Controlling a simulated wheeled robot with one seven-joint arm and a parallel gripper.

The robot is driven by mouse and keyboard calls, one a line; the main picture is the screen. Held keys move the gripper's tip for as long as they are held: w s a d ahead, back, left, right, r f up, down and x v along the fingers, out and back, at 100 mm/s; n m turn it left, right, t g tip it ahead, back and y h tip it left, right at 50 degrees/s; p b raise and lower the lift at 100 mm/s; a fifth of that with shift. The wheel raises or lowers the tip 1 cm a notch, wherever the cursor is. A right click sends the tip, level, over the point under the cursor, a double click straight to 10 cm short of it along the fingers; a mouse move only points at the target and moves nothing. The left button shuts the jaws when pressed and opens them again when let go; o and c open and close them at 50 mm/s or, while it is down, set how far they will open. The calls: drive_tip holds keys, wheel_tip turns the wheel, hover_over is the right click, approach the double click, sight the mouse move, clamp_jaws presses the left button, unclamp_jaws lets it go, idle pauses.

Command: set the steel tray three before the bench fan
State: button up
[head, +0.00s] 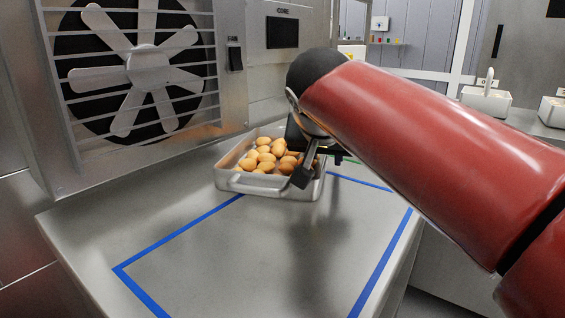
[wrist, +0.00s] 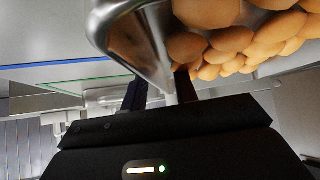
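My gripper (head: 302,176) is at the tray's right side. In the wrist view, my gripper's fingers (wrist: 160,88) straddle the rim of the tray (wrist: 142,42), one on the side of the contents, one outside. Whether they press on the rim cannot be told. My arm hides the tray's far right part.
The blue tape outline (head: 180,231) encloses a large clear area of the bench before the tray. The bench's right edge lies beyond the outline. Pale containers (head: 487,98) stand on a counter at the back right. A switch panel (head: 234,55) is right of the fan.

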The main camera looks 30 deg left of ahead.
clamp_jaws()
drive_tip(key=shift+r, duration=0.2)
idle(0.3)
